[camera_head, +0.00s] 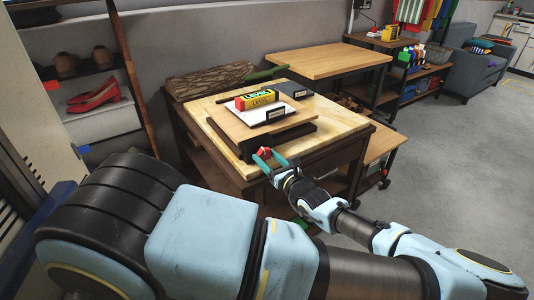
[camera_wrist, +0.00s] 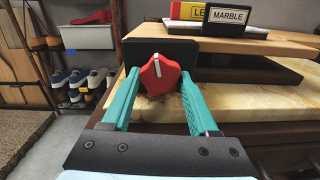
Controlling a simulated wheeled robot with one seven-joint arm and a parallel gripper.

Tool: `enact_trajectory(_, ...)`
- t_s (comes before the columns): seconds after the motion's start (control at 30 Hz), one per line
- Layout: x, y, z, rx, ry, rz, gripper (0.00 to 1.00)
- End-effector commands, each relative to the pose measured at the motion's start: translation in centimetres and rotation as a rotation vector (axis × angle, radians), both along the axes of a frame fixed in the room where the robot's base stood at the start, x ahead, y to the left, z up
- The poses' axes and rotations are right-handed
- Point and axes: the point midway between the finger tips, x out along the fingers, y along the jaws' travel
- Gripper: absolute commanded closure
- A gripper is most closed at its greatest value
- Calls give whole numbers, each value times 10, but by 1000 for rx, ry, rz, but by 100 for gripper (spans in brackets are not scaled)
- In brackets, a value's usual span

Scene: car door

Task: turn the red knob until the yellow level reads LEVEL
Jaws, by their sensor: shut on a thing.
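The red knob (camera_wrist: 160,74) sits on a black block (camera_wrist: 180,50) at the near end of the wooden board; a white mark on the knob points nearly straight up in the wrist view. My gripper (camera_wrist: 160,85) has its teal fingers on both sides of the knob, shut on it. In the head view the gripper (camera_head: 266,160) meets the red knob (camera_head: 264,153) at the table's front corner. The yellow level (camera_head: 259,99), with a red end, lies on a white plate on the board (camera_head: 240,121). Its bubble is too small to read.
A card reading MARBLE (camera_wrist: 228,15) stands beside the level. A dark slab (camera_head: 295,90) and a green-handled tool (camera_head: 265,74) lie behind on the table (camera_head: 340,122). Shelves with red shoes (camera_head: 94,98) stand at left.

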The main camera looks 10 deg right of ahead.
Motion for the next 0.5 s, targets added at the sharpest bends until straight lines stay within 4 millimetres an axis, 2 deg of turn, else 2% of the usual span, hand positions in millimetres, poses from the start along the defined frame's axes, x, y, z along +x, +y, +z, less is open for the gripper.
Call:
enact_trajectory(0.2,0,1,0,1,-2,1,95)
enact_trajectory(0.23,0,1,0,0,-2,1,38)
enact_trajectory(0.5,0,0,0,-1,-3,0,10)
